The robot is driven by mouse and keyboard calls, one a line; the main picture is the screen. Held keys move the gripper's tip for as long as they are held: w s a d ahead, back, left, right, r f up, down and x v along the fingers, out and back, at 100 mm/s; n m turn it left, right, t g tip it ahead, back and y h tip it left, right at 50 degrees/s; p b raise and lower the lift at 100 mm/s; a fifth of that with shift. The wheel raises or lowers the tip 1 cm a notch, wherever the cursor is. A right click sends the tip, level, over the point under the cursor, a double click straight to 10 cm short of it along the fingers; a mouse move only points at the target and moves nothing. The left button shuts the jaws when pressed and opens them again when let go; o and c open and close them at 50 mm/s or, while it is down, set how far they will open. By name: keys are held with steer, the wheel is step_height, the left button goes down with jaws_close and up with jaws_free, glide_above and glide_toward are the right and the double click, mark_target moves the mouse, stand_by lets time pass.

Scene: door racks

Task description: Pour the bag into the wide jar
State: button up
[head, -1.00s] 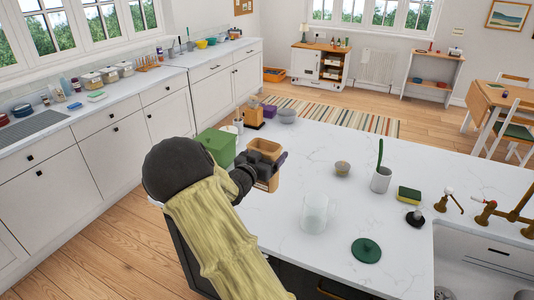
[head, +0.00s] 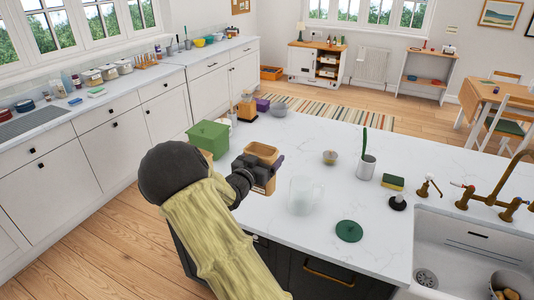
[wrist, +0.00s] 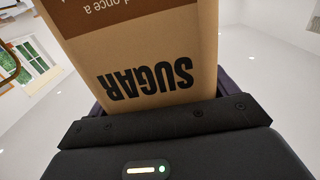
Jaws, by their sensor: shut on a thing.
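A brown paper sugar bag (head: 262,153) is in my gripper (head: 258,170), above the left end of the island. In the wrist view the bag (wrist: 140,50) fills the middle, its printed word SUGAR upside down, and the fingers are shut on it. Its top looks open in the head view; its contents cannot be made out. A dark green round lid (head: 349,231) lies flat in front of the jar to the right.
A green box (head: 208,138) stands left of my gripper. The sink (head: 465,250) is at the right. Worktop (head: 300,140) behind the jar is clear.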

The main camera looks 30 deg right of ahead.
steer(key=a+f, duration=0.1)
steer(key=f, duration=0.2)
steer(key=a+f+n+t+y+b, duration=0.1)
steer(key=a+f, duration=0.1)
steer(key=f, duration=0.2)
steer(key=a+f+t+b, duration=0.1)
steer(key=a+f, duration=0.1)
steer(key=f, duration=0.2)
steer(key=shift+a+n+y, duration=0.2)
steer(key=shift+n+y, duration=0.2)
steer(key=s+a+f+n+t+y+b, duration=0.2)
steer(key=s+a+f+n+y, duration=0.1)
steer(key=f, duration=0.7)
steer(key=s+a+f+n+t+y+b, duration=0.1)
steer(key=s+a+f+n+y+b, duration=0.2)
steer(key=f, duration=0.7)
steer(key=s+a+f+n+t+y+b, duration=0.2)
steer(key=s+a+f+y, duration=0.4)
steer(key=f, duration=0.4)
steer(key=shift+s+a+f+n+t+y, duration=0.3)
steer(key=shift+s+f+n+y, duration=0.1)
steer(key=shift+s+n+y, duration=0.15)
